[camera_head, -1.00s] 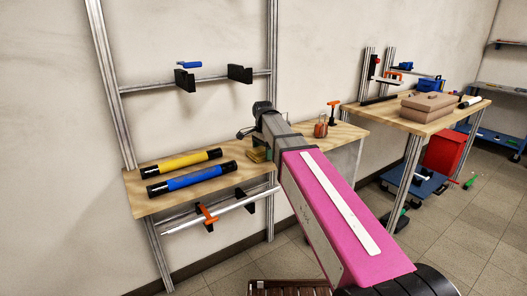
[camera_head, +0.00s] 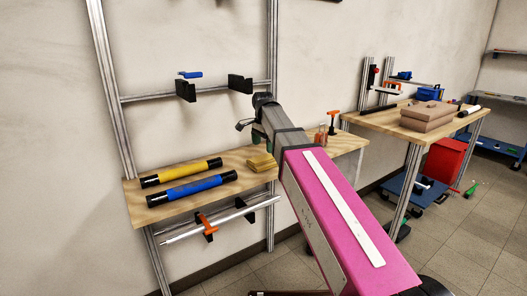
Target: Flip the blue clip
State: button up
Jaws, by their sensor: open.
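The blue clip (camera_head: 190,75) is a small blue lever on top of the left black bracket (camera_head: 185,91), on the upper wall rail. It lies roughly level and points right. My gripper (camera_head: 243,124) is at the far end of my pink and grey arm, below and right of the clip, just under the right black bracket (camera_head: 240,84). It is open and apart from the clip. It is small and mostly end-on here, and nothing shows between its fingers.
A wooden shelf (camera_head: 215,197) below holds a yellow tube (camera_head: 181,172), a blue tube (camera_head: 192,189) and a stack of yellowish blocks (camera_head: 262,162). An orange clip (camera_head: 207,226) is on the lower bracket with a grey rod. A second table (camera_head: 395,120) stands at right.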

aim_at(187, 76)
jog(key=k+l+u, duration=0.1)
jog(key=u, duration=0.45)
jog(key=i+u, duration=0.1)
jog(key=u, duration=0.6)
